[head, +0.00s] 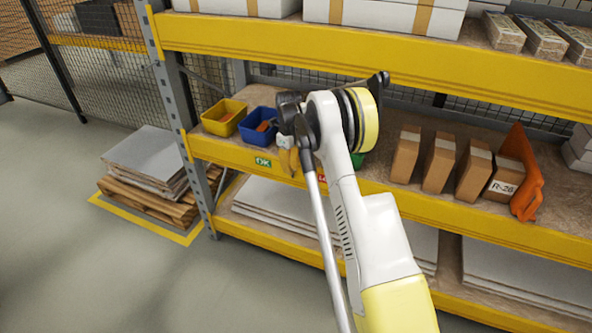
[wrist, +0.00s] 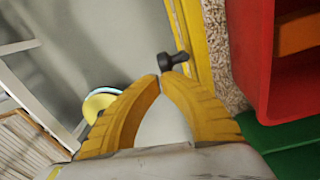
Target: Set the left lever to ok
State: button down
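A small black lever (wrist: 172,62) shows in the wrist view, just past my fingertips at the yellow shelf edge. My gripper (wrist: 161,77) has its two yellow fingers brought together at the tips, with nothing visible between them. The tips are right by the lever; I cannot tell whether they touch it. In the head view my gripper (head: 288,160) points down in front of the shelf's yellow beam. A green OK label (head: 263,162) is on the beam to its left. A red label (head: 323,179), partly covered by my arm, is to its right. I cannot make out the lever in the head view.
A yellow bin (head: 224,117) and a blue bin (head: 258,127) stand on the shelf left of my arm. A red bin (wrist: 262,60) and a green surface (wrist: 295,140) are close right of my fingers. Cartons (head: 438,164) and an orange tool (head: 524,180) stand further right.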

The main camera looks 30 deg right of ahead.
jog(key=shift+w+a+f+p, duration=0.15)
jog(key=shift+w+a+f, duration=0.05)
jog(key=shift+w+a, duration=0.6)
jog(key=shift+w+a+f+p, duration=0.15)
jog(key=shift+w+a, duration=0.45)
jog(key=shift+w, duration=0.3)
